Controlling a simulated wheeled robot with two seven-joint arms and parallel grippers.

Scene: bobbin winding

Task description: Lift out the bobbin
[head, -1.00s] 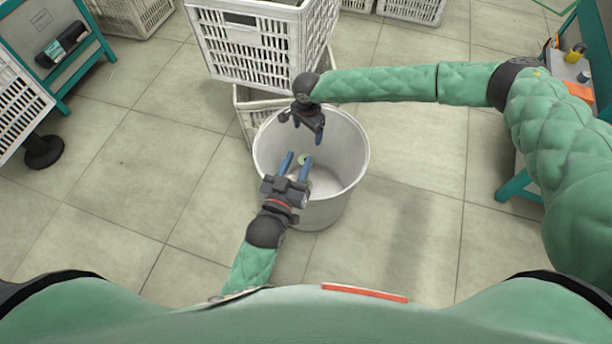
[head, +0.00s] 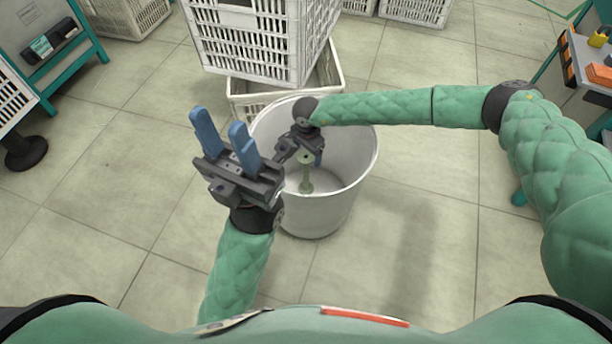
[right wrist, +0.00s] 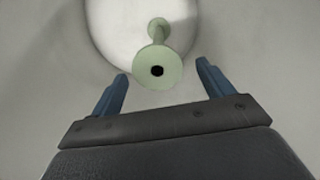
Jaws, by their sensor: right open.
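A pale green bobbin (head: 306,174) stands upright inside the white bin (head: 349,178). In the right wrist view the bobbin (right wrist: 157,69) shows its near flange with a dark centre hole, just ahead of the two blue fingertips. My right gripper (right wrist: 160,80) is open and empty, reaching down into the bin, with the flange close in front of the gap between its fingers. In the head view my right gripper (head: 305,150) partly hides the bobbin's top. My left gripper (head: 218,128) is open and empty, raised to the left of the bin.
White crates (head: 258,50) stand stacked behind the bin. A teal bench (head: 590,65) with small items is at the far right, and a teal-framed stand (head: 62,68) at the far left.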

